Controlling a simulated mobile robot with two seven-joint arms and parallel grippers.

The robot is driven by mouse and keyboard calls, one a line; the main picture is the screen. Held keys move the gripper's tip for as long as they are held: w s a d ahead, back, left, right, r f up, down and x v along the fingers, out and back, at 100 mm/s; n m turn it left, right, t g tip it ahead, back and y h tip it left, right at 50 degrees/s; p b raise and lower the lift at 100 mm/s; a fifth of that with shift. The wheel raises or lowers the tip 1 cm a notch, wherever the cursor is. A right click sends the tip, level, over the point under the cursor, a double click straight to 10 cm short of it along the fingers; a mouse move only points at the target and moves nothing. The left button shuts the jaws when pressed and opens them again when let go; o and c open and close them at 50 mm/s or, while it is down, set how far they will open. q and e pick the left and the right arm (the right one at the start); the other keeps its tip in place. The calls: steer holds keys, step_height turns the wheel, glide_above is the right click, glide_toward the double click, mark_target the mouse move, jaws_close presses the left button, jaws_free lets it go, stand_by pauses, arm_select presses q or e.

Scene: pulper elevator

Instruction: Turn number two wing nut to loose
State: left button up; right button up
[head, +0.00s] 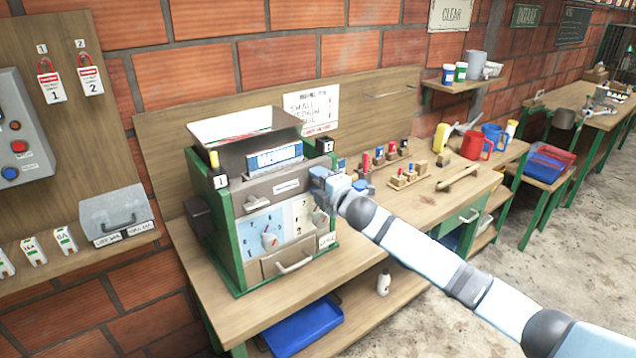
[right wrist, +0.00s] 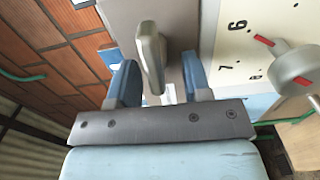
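A green-framed machine (head: 228,245) stands on the bench in the head view, with tags marked 1 (head: 221,182) and 2 (head: 327,146) on its upper sides. A grey wing nut (head: 253,202) shows on the left of its front. My right gripper (head: 322,186) is at the right of the front, below tag 2, and covers part of it. In the right wrist view, a grey upright wing (right wrist: 151,58), apparently the number two wing nut, stands between the two open blue fingers (right wrist: 160,82). A gap shows on its right side; contact on the left is unclear. My left gripper is out of view.
A dial knob (right wrist: 293,72) with a red pointer is close on the right in the wrist view. A drawer handle (head: 294,263) juts out below. Blocks with small coloured pegs (head: 408,179) and a red jug (head: 476,146) stand on the bench to the right.

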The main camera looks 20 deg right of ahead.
steer(key=shift+s+a, duration=0.1)
steer(key=shift+s, duration=0.25)
steer(key=b+v, duration=0.2)
steer(key=v, duration=1.1)
